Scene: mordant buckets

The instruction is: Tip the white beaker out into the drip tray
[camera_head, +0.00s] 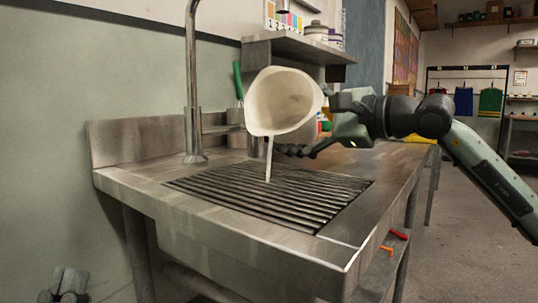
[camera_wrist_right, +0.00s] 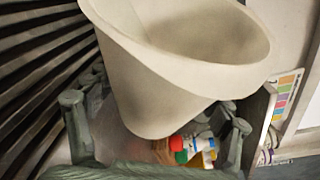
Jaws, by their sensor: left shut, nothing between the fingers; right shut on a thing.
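The white beaker (camera_head: 262,103) is tilted over the drip tray (camera_head: 225,198), its mouth turned toward the head camera and its lip low. A thin pale stream runs from the lip down to the tray's dark slats. My right gripper (camera_head: 304,122) is shut on the beaker and holds it above the tray. The right wrist view shows the beaker (camera_wrist_right: 160,85) between the fingers, with the slats at the left; the part of the inside that shows looks empty. My left gripper (camera_head: 68,287) is shut and empty at the bottom left, well away from the beaker.
A tall metal faucet (camera_head: 194,90) stands at the tray's back left. A shelf (camera_head: 290,48) with pots hangs behind the beaker. Small colourful-capped bottles (camera_wrist_right: 190,150) stand behind it. Red and orange items (camera_head: 390,243) lie on a lower ledge at the right.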

